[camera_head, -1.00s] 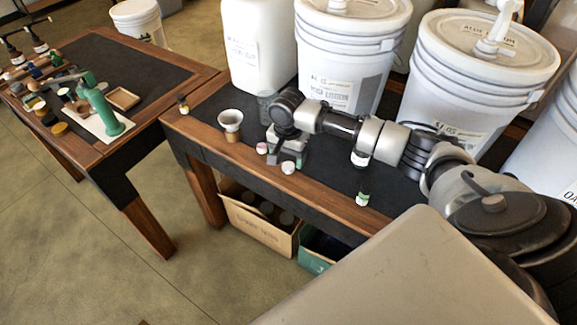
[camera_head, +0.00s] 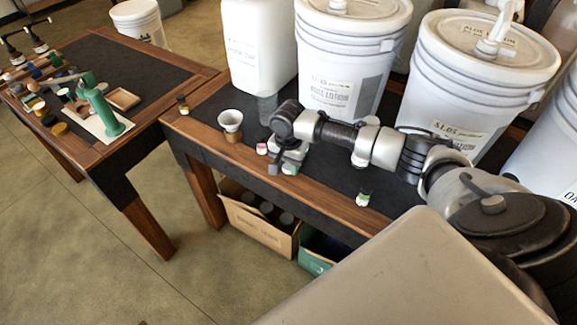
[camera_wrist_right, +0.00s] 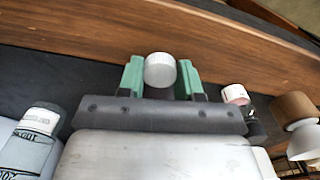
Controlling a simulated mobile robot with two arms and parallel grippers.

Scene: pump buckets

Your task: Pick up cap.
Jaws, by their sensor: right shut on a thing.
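A small white ribbed cap (camera_wrist_right: 160,72) is between the two green fingers of my right gripper (camera_wrist_right: 161,82) in the right wrist view. The fingers are shut on its sides. In the head view my right gripper (camera_head: 287,166) is low at the front edge of the dark-topped bench, and the cap cannot be made out clearly there. From these frames I cannot tell whether the cap is clear of the bench. My left gripper is not in view.
A small pink-topped bottle (camera_head: 262,148) and a white funnel on a brown base (camera_head: 231,124) stand left of the gripper. A small bottle (camera_head: 362,198) stands to the right. Large white buckets (camera_head: 350,60) line the back. The bench's wooden front edge (camera_head: 270,190) is close.

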